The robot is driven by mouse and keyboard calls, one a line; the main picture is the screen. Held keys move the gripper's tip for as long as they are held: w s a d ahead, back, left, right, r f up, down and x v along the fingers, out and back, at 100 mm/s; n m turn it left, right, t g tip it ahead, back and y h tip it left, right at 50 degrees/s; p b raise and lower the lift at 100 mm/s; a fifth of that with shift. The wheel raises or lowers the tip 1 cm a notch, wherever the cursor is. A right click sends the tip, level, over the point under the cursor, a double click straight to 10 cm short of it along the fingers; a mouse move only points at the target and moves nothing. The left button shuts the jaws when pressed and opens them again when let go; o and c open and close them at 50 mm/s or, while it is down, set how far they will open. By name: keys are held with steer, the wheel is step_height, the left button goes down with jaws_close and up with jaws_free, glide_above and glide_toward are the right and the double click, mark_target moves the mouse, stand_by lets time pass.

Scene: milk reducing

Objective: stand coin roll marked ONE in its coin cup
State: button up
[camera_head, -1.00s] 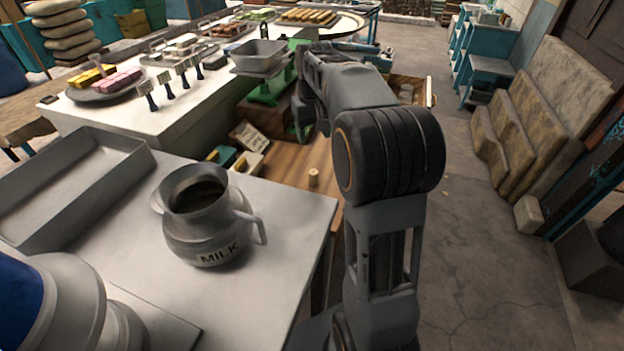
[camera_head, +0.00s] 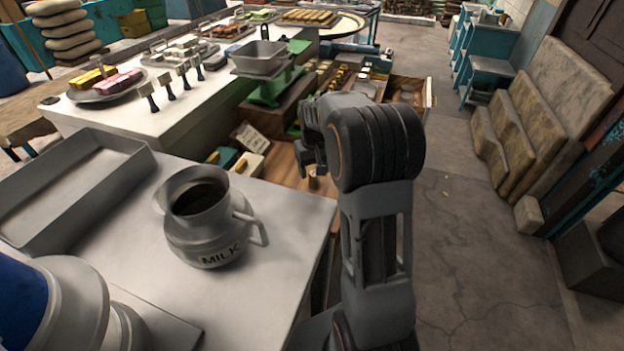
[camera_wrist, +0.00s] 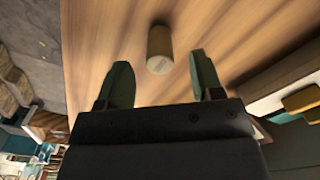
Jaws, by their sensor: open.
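A small tan coin roll (camera_head: 313,179) stands on the brown wooden surface, partly hidden behind my gripper in the head view. In the wrist view the roll (camera_wrist: 160,50) is on the wood just beyond and between my two green fingertips; any mark on it is too blurred to read. My gripper (camera_wrist: 158,80) is open and empty, with its fingers apart and pointing toward the roll. In the head view my gripper (camera_head: 312,160) hangs over the wooden surface. I cannot make out the coin cup for certain.
The milk jug (camera_head: 205,215) stands on the white counter at left, next to a grey tray (camera_head: 85,185). A green scale (camera_head: 268,85) stands behind. A drawer-like box (camera_head: 415,90) holds items behind my arm.

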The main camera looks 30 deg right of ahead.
steer(key=shift+f, duration=0.45)
steer(key=shift+c, duration=0.3)
steer(key=c, duration=1)
jaws_close()
steer(key=shift+r, duration=0.15)
